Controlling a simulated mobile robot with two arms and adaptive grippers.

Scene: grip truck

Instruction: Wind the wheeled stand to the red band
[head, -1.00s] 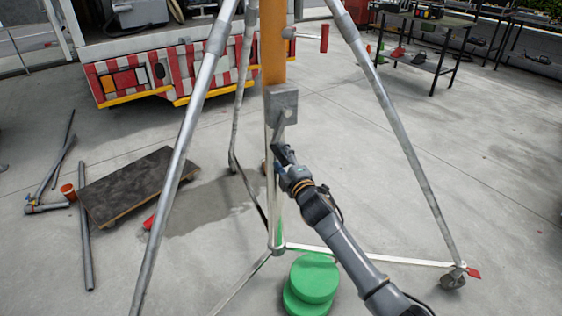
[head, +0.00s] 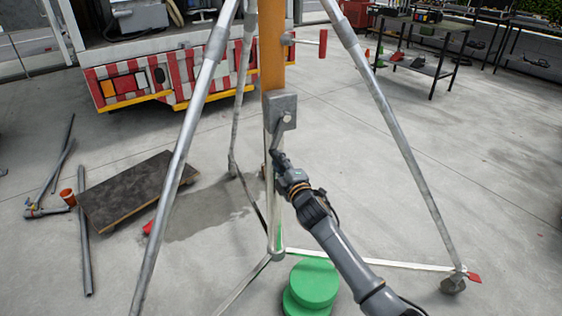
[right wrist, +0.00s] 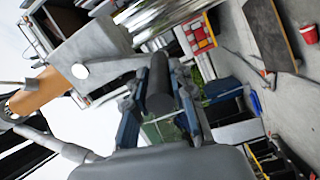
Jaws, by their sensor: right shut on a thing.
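The wheeled stand has grey tubular legs (head: 395,120) and an orange mast (head: 272,60) in the middle. A grey winch box (head: 281,110) sits on the mast, and its crank arm (head: 281,136) points down and slightly left from the hub. My right gripper (head: 278,158) is at the crank's lower end. In the right wrist view the dark crank grip (right wrist: 160,85) lies between the blue-grey fingers, which are shut on it. The winch box (right wrist: 85,65) and orange mast (right wrist: 42,92) show at left there. I cannot make out a red band on the mast. My left gripper is out of view.
Green round weights (head: 314,282) lie between the stand's legs. A caster (head: 453,284) is at the right leg's foot. A dark board (head: 135,190) and loose pipes (head: 84,245) lie at left. A striped truck (head: 130,85) stands behind. Open floor is at right.

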